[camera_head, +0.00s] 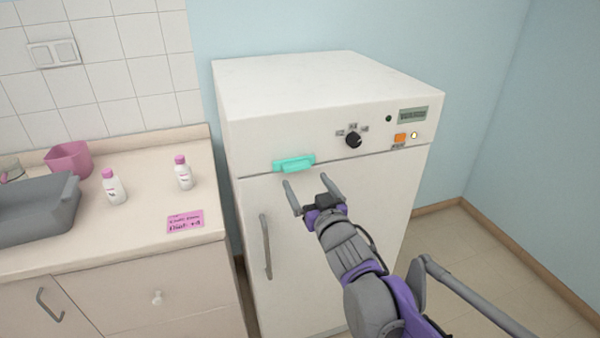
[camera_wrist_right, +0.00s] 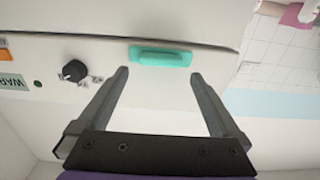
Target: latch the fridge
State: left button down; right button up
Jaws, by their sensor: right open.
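The white fridge (camera_head: 300,100) stands against the wall, its door (camera_head: 330,240) looking shut against the body. A grey vertical handle (camera_head: 265,246) is on the door's left side. My right gripper (camera_head: 308,192) is open and empty in front of the door, just below and right of the latch, apart from it. In the right wrist view its fingers (camera_wrist_right: 158,75) spread about as wide as the latch. My left gripper is not in view.
The top panel has a black knob (camera_head: 353,140), an orange switch (camera_head: 400,138) and a display (camera_head: 413,115). A counter (camera_head: 140,235) at left holds two white bottles, a pink note (camera_head: 185,221), a grey tub (camera_head: 35,215) and a pink container (camera_head: 69,160). Floor at right is clear.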

aim_at(298, 169)
jog(key=x, duration=0.5)
jog(key=shift+w+a, duration=0.2)
jog(key=shift+w, duration=0.15)
jog(key=c, duration=1.1)
